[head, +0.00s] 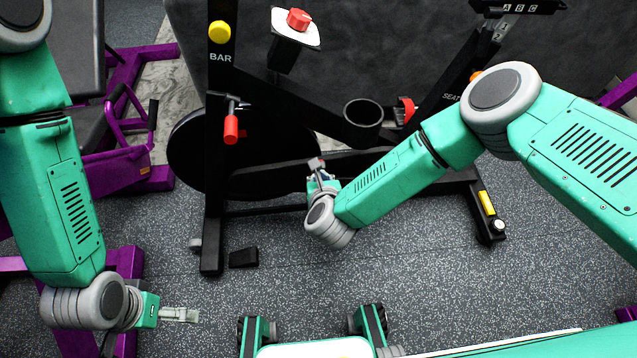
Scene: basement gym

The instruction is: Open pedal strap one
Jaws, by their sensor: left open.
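The black exercise bike (345,160) stands ahead of me in the head view, with a dark round flywheel cover (190,150) at its left. A small black block (243,258) sits low beside the front upright; I cannot tell whether it is a pedal. No pedal strap can be made out. My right gripper (317,166) is at the middle of the bike, over its lower frame; its fingers are small and partly hidden, and I cannot tell whether they touch anything. My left gripper (190,315) is open, seen edge-on, empty over the floor at the lower left, well apart from the bike.
The bike carries a red knob on a white plate (298,20), a red lever (231,128), a yellow knob (219,32) and a cup holder (363,113). Purple gym frames (120,170) stand at the left. Speckled floor (420,265) is clear in front of the bike.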

